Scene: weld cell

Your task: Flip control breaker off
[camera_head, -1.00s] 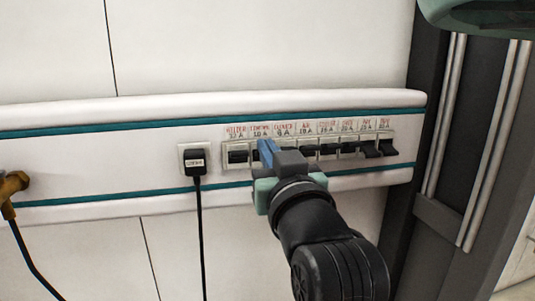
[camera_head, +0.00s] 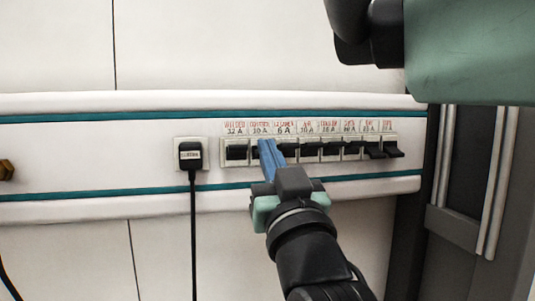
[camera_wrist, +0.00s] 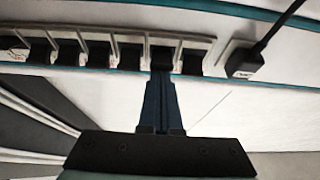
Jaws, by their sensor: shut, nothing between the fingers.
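The control breaker (camera_head: 255,153) is second from the left in the wall panel's row, under a red label reading CONTROL 10 A. Its black lever is mostly hidden behind my fingers, so I cannot tell its position. My gripper (camera_head: 265,145) is shut and empty, its blue fingers reaching up to this breaker from below. In the wrist view the tips of my gripper (camera_wrist: 160,78) are at or just under the control breaker's black lever (camera_wrist: 161,58). I cannot tell whether they touch.
The welder breaker (camera_head: 237,152) is just left and the charger breaker (camera_head: 286,151) just right. A black plug (camera_head: 190,155) with a hanging cable is left of the row. A brass fitting (camera_head: 6,170) is at the left edge.

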